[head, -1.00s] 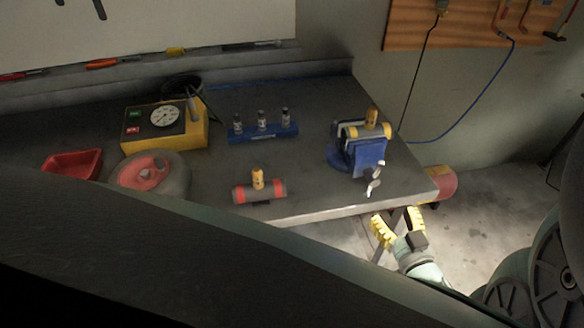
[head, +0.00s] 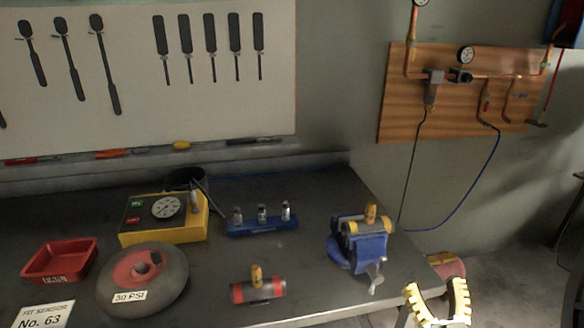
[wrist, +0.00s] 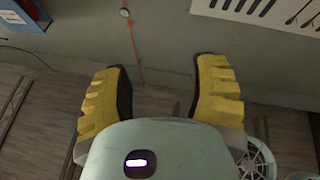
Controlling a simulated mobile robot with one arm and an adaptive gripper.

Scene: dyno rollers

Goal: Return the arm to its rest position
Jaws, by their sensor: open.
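My gripper (head: 438,298) is at the lower right of the head view, beyond the right front corner of the workbench (head: 330,285). Its two yellow ridged fingers are spread wide with nothing between them. In the wrist view my gripper (wrist: 162,92) also shows open and empty, with floor and wall beyond it. It touches nothing that I can see. Most of my arm is out of the head view.
The bench holds a blue vise (head: 358,240), a red-banded roller (head: 258,289), a blue vial rack (head: 262,225), a yellow gauge box (head: 164,218), a wheel (head: 142,279) and a red tray (head: 60,263).

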